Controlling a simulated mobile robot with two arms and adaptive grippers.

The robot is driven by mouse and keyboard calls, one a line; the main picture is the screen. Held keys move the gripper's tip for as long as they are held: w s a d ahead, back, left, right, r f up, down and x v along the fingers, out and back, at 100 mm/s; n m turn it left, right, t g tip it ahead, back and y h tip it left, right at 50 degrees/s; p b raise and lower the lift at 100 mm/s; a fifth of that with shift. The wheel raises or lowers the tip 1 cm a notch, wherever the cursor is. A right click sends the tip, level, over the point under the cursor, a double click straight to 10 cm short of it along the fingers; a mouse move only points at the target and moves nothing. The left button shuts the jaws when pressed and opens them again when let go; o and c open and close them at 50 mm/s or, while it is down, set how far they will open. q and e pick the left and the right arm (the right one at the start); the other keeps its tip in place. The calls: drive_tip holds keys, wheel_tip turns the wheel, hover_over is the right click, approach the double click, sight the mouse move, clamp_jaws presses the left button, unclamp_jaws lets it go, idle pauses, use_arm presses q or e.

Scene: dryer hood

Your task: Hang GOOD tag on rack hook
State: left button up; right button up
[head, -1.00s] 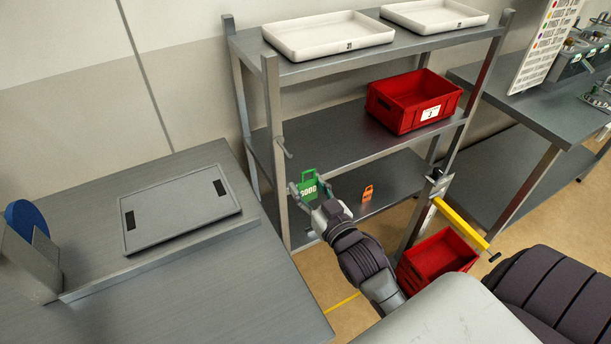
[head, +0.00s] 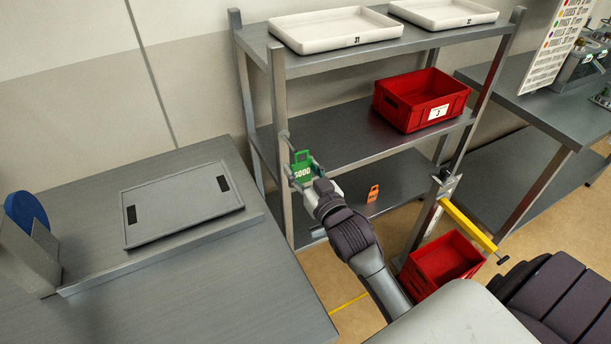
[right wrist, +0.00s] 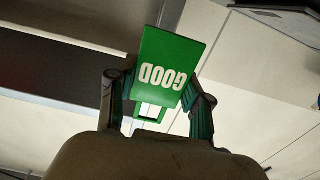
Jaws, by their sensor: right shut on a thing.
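The green GOOD tag (head: 302,172) is in my right gripper (head: 306,180), beside the rack's left front post (head: 280,110). The tag is upright with its handle loop at the top. A small rack hook (head: 287,140) on that post is just above and left of the loop; I cannot tell whether they touch. In the right wrist view the tag (right wrist: 168,72) appears upside down, gripped between the two fingers of the right gripper (right wrist: 160,100). The hook cannot be made out there. My left gripper is not in view.
An orange tag (head: 373,193) is at the lower shelf. A red bin (head: 425,98) stands on the middle shelf, white trays (head: 336,32) on top. Another red bin (head: 442,262) is near the floor, by a yellow bar (head: 470,224). A grey table (head: 190,285) is at left.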

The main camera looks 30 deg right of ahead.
sight(284, 148)
drive_tip(key=shift+w+d+f+b, duration=0.1)
drive_tip(key=shift+w+b, duration=0.55)
drive_tip(key=shift+w, duration=0.65)
drive_tip(key=shift+w+d+f+b, duration=0.1)
drive_tip(key=shift+w+b, duration=0.55)
drive_tip(key=shift+w, duration=0.6)
drive_tip(key=shift+w+f, duration=0.25)
drive_tip(key=shift+w, duration=0.25)
drive_tip(key=shift+w+f, duration=0.1)
drive_tip(key=shift+w, duration=0.05)
drive_tip(key=o, duration=0.9)
